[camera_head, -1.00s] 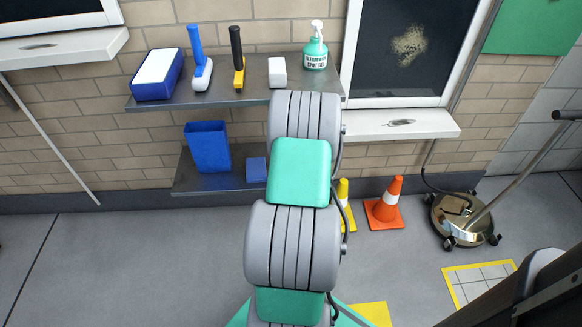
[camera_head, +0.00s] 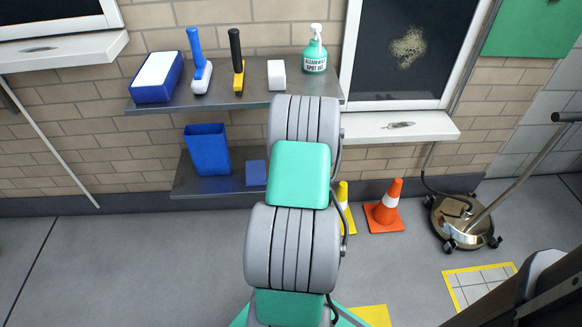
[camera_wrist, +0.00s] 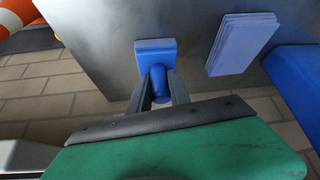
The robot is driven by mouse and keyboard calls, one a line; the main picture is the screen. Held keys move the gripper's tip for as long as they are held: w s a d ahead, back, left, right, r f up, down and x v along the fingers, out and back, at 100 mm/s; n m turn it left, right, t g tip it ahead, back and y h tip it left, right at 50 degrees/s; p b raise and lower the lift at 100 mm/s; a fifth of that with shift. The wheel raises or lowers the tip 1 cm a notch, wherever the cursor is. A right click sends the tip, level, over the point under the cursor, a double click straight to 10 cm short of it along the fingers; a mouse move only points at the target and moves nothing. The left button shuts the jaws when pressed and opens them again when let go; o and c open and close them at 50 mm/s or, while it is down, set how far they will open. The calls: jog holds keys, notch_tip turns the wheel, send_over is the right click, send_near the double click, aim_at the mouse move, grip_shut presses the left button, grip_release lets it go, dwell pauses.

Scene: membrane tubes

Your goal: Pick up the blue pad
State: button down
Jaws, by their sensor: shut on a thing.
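In the wrist view a blue pad (camera_wrist: 155,45) with a round blue knob (camera_wrist: 160,85) is at the grey metal shelf. My gripper (camera_wrist: 160,98) is shut on the knob, one dark finger on each side. The pad looks close to the shelf surface; I cannot tell whether it touches. In the head view my arm covers the gripper and this pad.
A stack of flat blue sheets (camera_wrist: 240,42) lies beside the pad, also on the lower shelf in the head view (camera_head: 256,172). A blue bin (camera_head: 207,150) stands further along. The upper shelf (camera_head: 215,95) is above. Cones (camera_head: 385,207) stand on the floor.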

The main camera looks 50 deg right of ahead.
dwell(0.3)
jog(key=shift+r, duration=0.3)
notch_tip(320, 180, up, 3)
jog(key=shift+f+p, duration=0.2)
jog(key=shift+p, duration=0.65)
jog(key=s+a+r+p, duration=0.4)
jog(key=s+a+r, duration=0.3)
jog(key=s+r, duration=0.2)
jog(key=s, duration=0.2)
jog(key=shift+s+a+r, duration=0.35)
jog(key=shift+a+r, duration=0.05)
jog(key=c, duration=1.7)
grip_release()
jog(key=shift+c, duration=0.2)
grip_shut()
